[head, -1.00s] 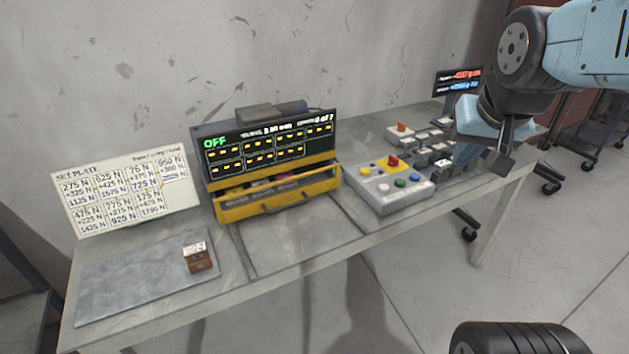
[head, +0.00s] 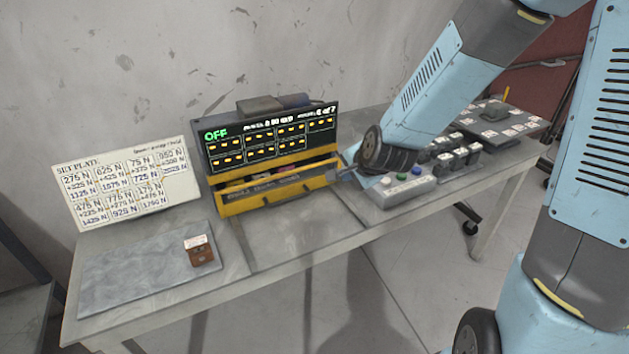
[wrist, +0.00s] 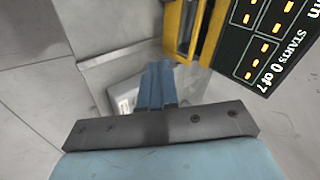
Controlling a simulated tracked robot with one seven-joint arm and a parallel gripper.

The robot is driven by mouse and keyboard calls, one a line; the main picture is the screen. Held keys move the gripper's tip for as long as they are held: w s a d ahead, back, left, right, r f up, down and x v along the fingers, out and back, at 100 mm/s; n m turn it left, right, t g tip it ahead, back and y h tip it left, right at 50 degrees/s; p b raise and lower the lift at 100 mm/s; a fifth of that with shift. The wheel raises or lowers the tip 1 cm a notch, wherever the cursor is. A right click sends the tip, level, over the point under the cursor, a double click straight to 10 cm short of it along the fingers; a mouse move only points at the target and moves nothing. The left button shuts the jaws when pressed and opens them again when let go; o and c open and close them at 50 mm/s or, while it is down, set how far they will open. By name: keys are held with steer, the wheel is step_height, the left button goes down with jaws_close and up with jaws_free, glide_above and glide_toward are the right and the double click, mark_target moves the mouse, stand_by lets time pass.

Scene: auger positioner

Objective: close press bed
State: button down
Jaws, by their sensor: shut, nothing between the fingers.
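A grey control box (head: 405,190) with coloured buttons is partly hidden under my arm. A white set plate (head: 127,185) stands at the left, behind a grey mat (head: 140,282) bearing a small brown block (head: 200,252). The bench in front of the bed is clear.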

steer(key=a+f+m+y, duration=0.1)
steer(key=a+f+m, duration=0.1)
steer(key=a+f, duration=0.2)
glide_toward(309, 182)
step_height(309, 182, down, 4)
steer(key=shift+s+a+f, duration=0.1)
steer(key=shift+a, duration=0.05)
steer(key=w, duration=0.1)
steer(key=w+a, duration=0.1)
steer(key=shift+w+a+f, duration=0.1)
steer(key=shift+w+a, duration=0.55)
steer(key=shift+w, duration=0.25)
